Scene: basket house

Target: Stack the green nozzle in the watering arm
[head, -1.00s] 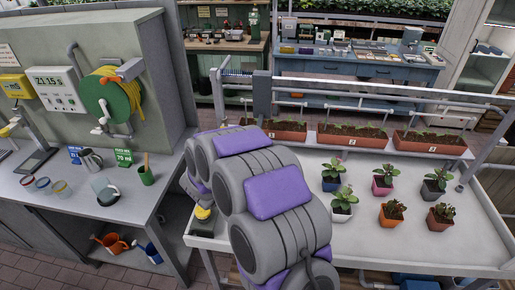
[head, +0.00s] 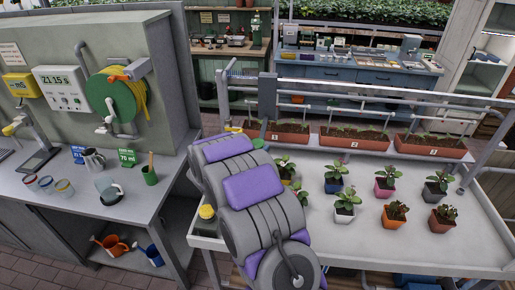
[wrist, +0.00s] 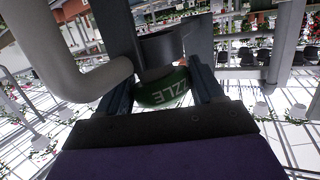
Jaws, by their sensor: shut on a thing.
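The green nozzle (wrist: 165,92), with part of its white lettering showing, is between the two fingers of my gripper (wrist: 162,95) in the wrist view. The gripper is shut on it. A dark grey round socket-like part (wrist: 160,46) is just beyond the nozzle, in line with it; I cannot tell whether they touch. A thick curved grey pipe (wrist: 75,85) passes on the left. In the head view a bit of green (head: 258,143) shows past my arm, by the grey upright (head: 267,97) of the watering rail. My gripper is hidden there behind my arm.
Several potted plants (head: 346,205) stand on the white table (head: 345,245) right of my arm. Planter boxes (head: 355,138) line its back under the rails. A yellow-topped jar (head: 207,212) sits at its left corner. A counter (head: 85,205) with cups and a hose reel (head: 112,100) is left.

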